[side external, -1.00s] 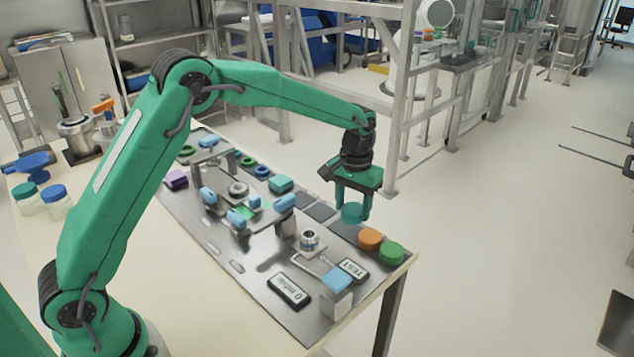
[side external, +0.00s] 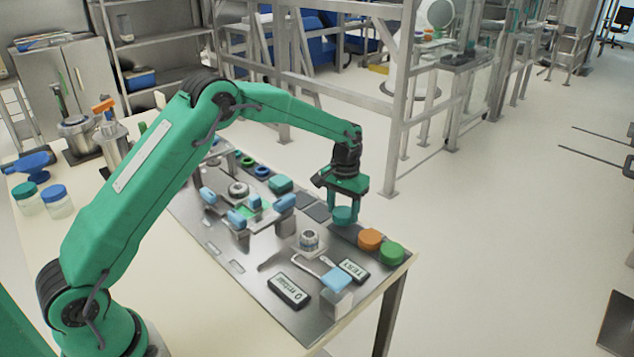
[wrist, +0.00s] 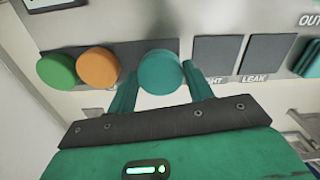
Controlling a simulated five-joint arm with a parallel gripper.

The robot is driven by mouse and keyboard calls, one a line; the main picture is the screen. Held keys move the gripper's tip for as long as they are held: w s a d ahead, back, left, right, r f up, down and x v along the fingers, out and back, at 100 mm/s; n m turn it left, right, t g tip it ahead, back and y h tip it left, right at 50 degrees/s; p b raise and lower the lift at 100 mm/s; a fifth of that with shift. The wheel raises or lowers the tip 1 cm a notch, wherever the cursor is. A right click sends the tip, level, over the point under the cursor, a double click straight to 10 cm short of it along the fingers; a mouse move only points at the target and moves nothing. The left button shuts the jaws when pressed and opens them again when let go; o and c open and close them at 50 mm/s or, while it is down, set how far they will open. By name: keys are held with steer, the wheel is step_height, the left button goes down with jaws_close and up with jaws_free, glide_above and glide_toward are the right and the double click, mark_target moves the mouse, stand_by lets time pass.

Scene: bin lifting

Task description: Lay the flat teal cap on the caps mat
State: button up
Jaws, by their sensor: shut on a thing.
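The flat teal cap (side external: 344,215) is held between the fingers of my gripper (side external: 347,206). In the wrist view my gripper (wrist: 161,84) is shut on the teal cap (wrist: 160,71), one finger at each side. The dark caps mat (wrist: 129,57) lies under the cap's end of the row; it also shows in the side view (side external: 346,231). The teal cap is over the mat's free end, beside the orange cap (wrist: 98,67). The cap is at or just above the mat; I cannot tell whether it touches.
An orange cap (side external: 370,239) and a green cap (side external: 391,253) sit on the mat. Two bare dark squares (wrist: 215,55) lie on the other side, one labelled LEAK. A metal fitting (side external: 309,239) and a display reading 0 mbar (side external: 288,290) stand nearer on the plate.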

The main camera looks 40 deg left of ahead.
mark_target(343, 212)
steer(key=shift+f, duration=1)
steer(key=shift+f, duration=0.1)
steer(key=o, duration=1)
steer(key=shift+o, duration=0.2)
step_height(343, 212, up, 12)
